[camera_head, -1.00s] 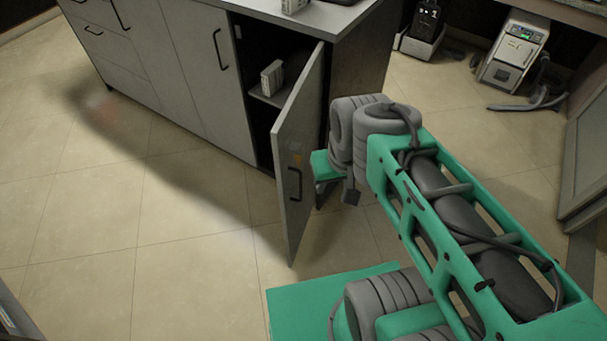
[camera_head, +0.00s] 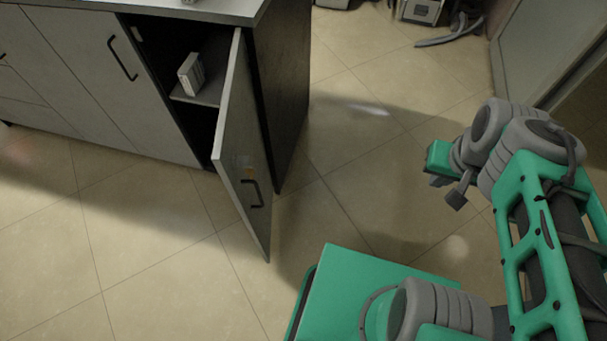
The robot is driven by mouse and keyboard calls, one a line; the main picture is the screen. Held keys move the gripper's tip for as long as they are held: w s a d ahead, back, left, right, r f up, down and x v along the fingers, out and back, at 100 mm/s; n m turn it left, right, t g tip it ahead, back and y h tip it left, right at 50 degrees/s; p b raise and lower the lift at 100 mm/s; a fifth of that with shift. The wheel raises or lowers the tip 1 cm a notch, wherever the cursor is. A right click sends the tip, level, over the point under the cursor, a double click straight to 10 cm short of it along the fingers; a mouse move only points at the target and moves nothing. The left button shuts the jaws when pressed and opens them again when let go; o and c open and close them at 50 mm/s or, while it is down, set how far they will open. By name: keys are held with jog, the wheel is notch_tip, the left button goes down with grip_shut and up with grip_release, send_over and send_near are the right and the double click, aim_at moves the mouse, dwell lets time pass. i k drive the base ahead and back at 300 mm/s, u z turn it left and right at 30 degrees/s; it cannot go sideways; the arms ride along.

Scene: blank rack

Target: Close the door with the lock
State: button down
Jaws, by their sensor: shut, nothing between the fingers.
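The cabinet door (camera_head: 240,150) is grey and stands open, swung out from the right end of the grey cabinet.
The cabinet (camera_head: 75,80) has other closed doors with black handles. A white item (camera_head: 190,74) stands on the shelf inside the open compartment. Tiled floor is free between the door and my arm. A panel (camera_head: 545,45) and equipment (camera_head: 422,10) stand at the back right.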

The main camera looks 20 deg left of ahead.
aim_at(238, 132)
jog(key=z, duration=0.45)
jog(key=k, duration=1.05)
jog(key=u, duration=2.3)
jog(key=i, duration=0.5)
